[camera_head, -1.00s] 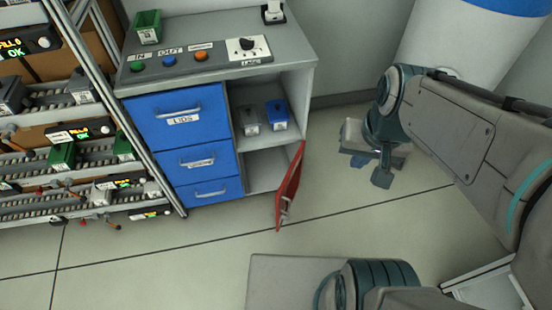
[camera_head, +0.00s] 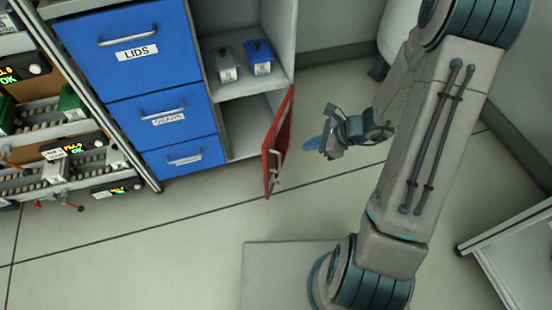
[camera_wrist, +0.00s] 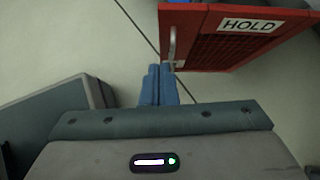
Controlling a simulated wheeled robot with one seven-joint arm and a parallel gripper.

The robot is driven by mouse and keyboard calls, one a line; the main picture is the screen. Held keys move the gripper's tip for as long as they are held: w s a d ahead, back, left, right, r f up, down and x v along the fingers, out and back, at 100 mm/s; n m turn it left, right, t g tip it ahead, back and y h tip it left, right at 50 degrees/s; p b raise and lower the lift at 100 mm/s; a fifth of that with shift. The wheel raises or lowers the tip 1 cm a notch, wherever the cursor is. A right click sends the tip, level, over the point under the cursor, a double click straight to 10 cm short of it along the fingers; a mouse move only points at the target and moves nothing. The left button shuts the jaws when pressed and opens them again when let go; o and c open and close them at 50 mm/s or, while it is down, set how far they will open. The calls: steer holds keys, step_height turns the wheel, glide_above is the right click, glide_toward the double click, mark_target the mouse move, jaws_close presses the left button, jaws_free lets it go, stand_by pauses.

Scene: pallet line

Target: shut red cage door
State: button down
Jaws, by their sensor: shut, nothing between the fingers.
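The red cage door (camera_head: 281,140) stands swung open from the lower right compartment of the cabinet (camera_head: 248,128). Its metal handle (camera_head: 274,164) is near the free edge. In the wrist view the red door (camera_wrist: 235,50) shows a mesh panel and a HOLD label (camera_wrist: 248,26), with the handle (camera_wrist: 173,48) on its left side. My gripper (camera_head: 310,143) is to the right of the door in the head view, apart from it. In the wrist view its blue fingers (camera_wrist: 158,86) are together and empty, just below the handle; whether they touch it cannot be told.
Blue drawers (camera_head: 130,47) are left of the open compartment. A grey bin (camera_head: 224,64) and a blue bin (camera_head: 259,57) sit on the shelf above it. A roller rack (camera_head: 90,160) stands at the left. The floor in front of the door is clear.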

step_height(320, 180, down, 2)
steer(key=f+m, duration=0.1)
steer(key=b, duration=0.5)
glide_toward(267, 153)
steer(key=x, duration=0.4)
steer(key=d+f+x, duration=0.1)
steer(key=x, duration=0.1)
steer(key=shift+s, duration=0.15)
steer(key=shift+a+r, duration=0.1)
steer(key=shift+a, duration=0.3)
steer(key=shift+w, duration=0.25)
